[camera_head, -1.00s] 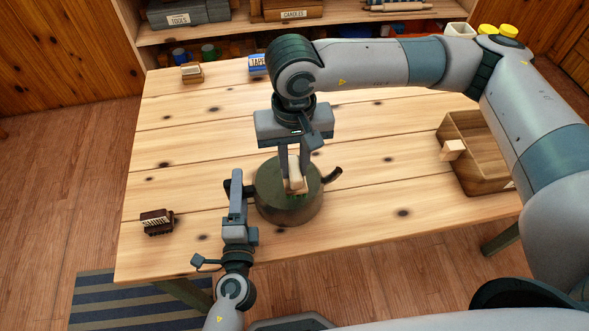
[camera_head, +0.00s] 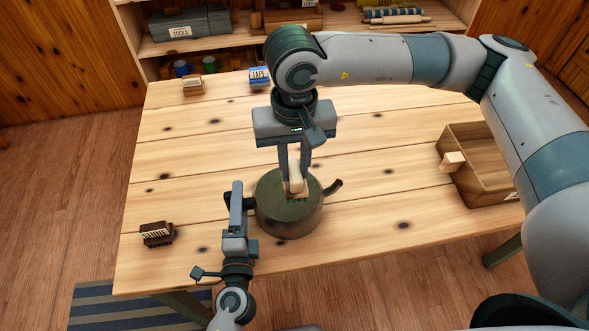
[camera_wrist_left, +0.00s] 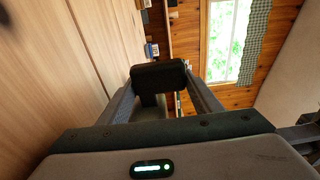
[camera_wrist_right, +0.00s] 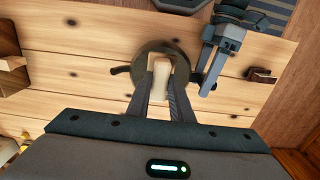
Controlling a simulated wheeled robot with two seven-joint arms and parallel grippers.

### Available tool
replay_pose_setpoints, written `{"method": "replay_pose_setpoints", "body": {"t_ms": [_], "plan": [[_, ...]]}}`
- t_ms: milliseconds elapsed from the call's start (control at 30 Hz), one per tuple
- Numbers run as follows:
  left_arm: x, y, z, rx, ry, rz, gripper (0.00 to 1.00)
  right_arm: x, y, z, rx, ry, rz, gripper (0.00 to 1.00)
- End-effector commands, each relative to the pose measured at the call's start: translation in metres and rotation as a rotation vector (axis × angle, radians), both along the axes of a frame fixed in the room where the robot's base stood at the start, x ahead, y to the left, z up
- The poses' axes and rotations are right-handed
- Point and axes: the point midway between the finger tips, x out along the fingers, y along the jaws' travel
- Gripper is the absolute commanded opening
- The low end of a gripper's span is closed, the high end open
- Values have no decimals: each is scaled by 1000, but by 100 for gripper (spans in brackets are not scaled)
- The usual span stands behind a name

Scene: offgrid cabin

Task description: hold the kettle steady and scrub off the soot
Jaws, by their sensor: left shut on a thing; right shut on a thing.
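The kettle (camera_head: 275,218) is a round, dull green-grey pot standing upright near the table's front edge, its dark spout (camera_head: 333,187) pointing right. My left gripper (camera_head: 237,190) is at its left side, shut on the dark kettle handle (camera_wrist_left: 158,76), which fills the space between the fingers in the left wrist view. My right gripper (camera_head: 294,172) points down over the kettle, shut on a brush with a pale wooden handle (camera_head: 296,181). The brush's green bristles (camera_head: 297,200) are at the kettle's top; exact contact is hard to tell. The right wrist view shows the brush handle (camera_wrist_right: 161,78) over the kettle.
A dark brown labelled block (camera_head: 157,234) lies at the front left of the table (camera_head: 190,190). A wooden crate (camera_head: 490,165) with a pale knob on its left wall stands at the right. A small tan block (camera_head: 193,86) and a blue tape box (camera_head: 259,76) are at the back edge.

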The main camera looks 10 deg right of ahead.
Motion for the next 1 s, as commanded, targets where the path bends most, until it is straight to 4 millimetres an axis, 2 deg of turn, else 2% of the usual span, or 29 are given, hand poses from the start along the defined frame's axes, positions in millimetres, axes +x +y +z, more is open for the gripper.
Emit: {"method": "replay_pose_setpoints", "body": {"t_ms": [33, 467, 500, 567, 1000], "plan": [[-2, 1, -7, 5, 11, 1, 15, 0, 0, 0, 0, 0, 0, 0], [-2, 1, -7, 5, 11, 1, 15, 0, 0, 0, 0, 0, 1, 0], [-2, 1, -7, 4, 11, 1, 65, 0, 0, 0, 0, 0, 1, 0], [-1, 1, -6, 4, 10, 1, 80, 0, 0, 0, 0, 0, 1, 0], [-5, 1, -3, 4, 5, 0, 80, 0, 0, 1, 0, 0, 0, 0]]}}
